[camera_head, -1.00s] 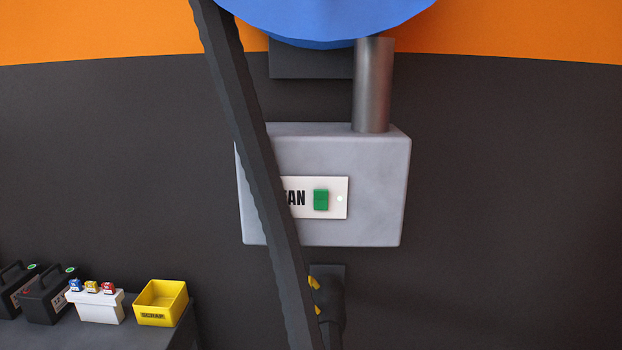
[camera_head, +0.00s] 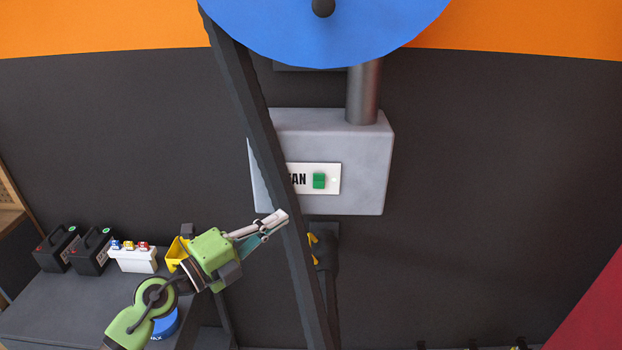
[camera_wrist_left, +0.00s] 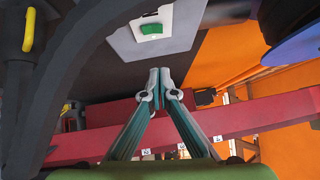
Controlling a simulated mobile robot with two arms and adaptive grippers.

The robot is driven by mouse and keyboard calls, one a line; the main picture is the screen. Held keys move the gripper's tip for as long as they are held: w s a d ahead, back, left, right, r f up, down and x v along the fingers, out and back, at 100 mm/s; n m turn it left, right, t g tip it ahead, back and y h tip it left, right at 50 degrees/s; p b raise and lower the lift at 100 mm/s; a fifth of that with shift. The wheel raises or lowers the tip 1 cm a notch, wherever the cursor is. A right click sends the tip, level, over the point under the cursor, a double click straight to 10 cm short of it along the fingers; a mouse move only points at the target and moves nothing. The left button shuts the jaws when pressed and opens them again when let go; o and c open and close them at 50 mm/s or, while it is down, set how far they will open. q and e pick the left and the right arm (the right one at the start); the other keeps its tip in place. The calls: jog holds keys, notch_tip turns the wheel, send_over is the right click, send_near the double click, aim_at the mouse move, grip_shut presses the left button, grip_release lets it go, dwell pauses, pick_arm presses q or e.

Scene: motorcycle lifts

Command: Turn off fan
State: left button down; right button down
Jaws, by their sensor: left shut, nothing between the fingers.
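The fan switch is a green rocker (camera_head: 319,180) on a white plate (camera_head: 298,188) whose visible letters read "AN". A dark slanted bar hides the plate's left end. The plate is on the front of a grey wall box (camera_head: 365,165). My left gripper (camera_head: 280,216) is shut and empty, below and left of the switch, apart from it. In the left wrist view its closed fingertips (camera_wrist_left: 160,72) are in the middle, and the green rocker (camera_wrist_left: 151,29) is above them. My right gripper does not show.
The dark slanted bar (camera_head: 262,130) crosses close to the fingertips. A blue disc (camera_head: 325,35) and a metal pipe (camera_head: 363,92) are above the box. A black handle-like object (camera_head: 325,250) hangs below it. A bench (camera_head: 50,310) at lower left holds batteries (camera_head: 92,252) and a white container (camera_head: 135,262).

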pick_arm(q)
jog(key=shift+w+f, duration=0.1)
jog(key=shift+d, duration=0.1)
jog(key=p, duration=0.1)
send_near(324, 178)
jog(key=x, duration=0.6)
dwell(0.4)
